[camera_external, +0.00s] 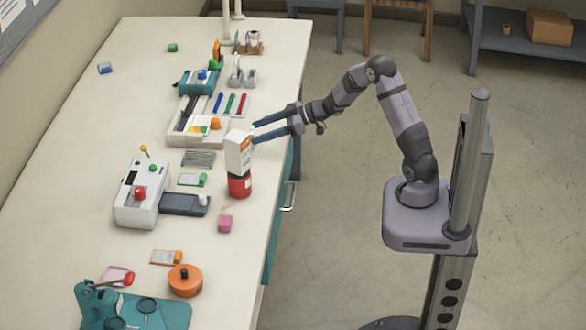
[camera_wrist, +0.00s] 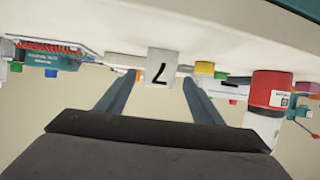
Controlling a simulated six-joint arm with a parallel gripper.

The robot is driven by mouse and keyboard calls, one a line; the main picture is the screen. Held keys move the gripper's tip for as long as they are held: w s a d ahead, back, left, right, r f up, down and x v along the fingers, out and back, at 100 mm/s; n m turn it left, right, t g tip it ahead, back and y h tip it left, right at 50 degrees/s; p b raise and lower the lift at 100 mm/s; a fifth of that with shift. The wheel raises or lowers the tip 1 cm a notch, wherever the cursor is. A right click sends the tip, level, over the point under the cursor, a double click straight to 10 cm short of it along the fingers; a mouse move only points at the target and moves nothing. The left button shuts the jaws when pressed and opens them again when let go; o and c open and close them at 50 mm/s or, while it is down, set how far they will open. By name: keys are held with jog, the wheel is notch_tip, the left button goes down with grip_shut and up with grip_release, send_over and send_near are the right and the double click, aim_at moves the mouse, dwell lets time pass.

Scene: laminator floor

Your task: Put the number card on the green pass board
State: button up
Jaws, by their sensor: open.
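A white card (camera_wrist: 168,55) with a dark "7"-like mark shows between my fingers in the wrist view. Whether it lies within their reach I cannot tell, and I cannot pick it out surely in the external view. My gripper (camera_external: 254,132) is open, its two long blue fingers pointing left over the table's right edge. It is beside the upper part of a white box-shaped piece with an orange label (camera_external: 238,150).
A red can (camera_external: 240,186) stands under the white piece; it shows at right in the wrist view (camera_wrist: 268,90). A white machine (camera_external: 143,190) with a red knob, a tray with tools (camera_external: 180,139) and an orange round pot (camera_external: 185,281) share the table (camera_external: 75,185).

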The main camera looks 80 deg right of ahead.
jog(key=shift+p+x, duration=0.4)
jog(key=shift+x, duration=3.2)
jog(key=c, duration=1.2)
jog(key=shift+r, duration=0.1)
